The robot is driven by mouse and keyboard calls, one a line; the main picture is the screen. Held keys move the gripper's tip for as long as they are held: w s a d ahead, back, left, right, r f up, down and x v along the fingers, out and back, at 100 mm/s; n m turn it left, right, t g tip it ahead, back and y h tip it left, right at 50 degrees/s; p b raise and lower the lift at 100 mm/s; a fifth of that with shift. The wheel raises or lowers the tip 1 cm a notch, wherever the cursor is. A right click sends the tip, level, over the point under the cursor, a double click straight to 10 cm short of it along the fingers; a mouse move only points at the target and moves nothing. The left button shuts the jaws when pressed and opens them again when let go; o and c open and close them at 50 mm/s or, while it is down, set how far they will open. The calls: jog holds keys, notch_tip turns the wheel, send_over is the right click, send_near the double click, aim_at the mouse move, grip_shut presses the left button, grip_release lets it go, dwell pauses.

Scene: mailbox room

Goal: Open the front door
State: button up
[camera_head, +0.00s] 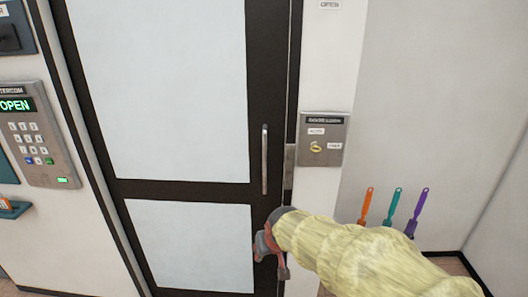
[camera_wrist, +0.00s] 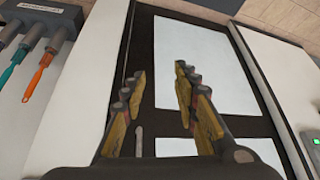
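The front door (camera_head: 183,191) has a dark frame around pale panels and looks shut. Its dark frame also shows in the wrist view (camera_wrist: 148,60). A vertical metal bar handle (camera_head: 264,160) stands on the door's right side in the head view. In the wrist view the handle (camera_wrist: 138,141) shows low between my fingers, partly hidden. My gripper (camera_head: 268,250) is below the handle's lower end in the head view. In the wrist view my gripper (camera_wrist: 158,95) has its fingers spread apart with nothing held. Whether it touches the door cannot be told.
A keypad (camera_head: 38,140) reading "OPEN" is on the left wall. A switch panel (camera_head: 323,139) with a yellowish knob is right of the door. Orange, teal and purple-handled tools (camera_head: 394,207) hang at right; some show in the wrist view.

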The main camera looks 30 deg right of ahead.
jog(key=w+d+t+h, duration=0.1)
jog(key=w+d+t, duration=0.1)
jog(key=w+d, duration=0.6)
jog(key=m+t+h, duration=0.1)
jog(key=t+h, duration=0.3)
jog(key=t, duration=0.5)
send_near(265, 153)
jog(key=x, duration=0.4)
jog(key=shift+b+x, duration=0.75)
jog(key=shift+x, duration=2.75)
jog(key=shift+c, duration=1.4)
grip_shut()
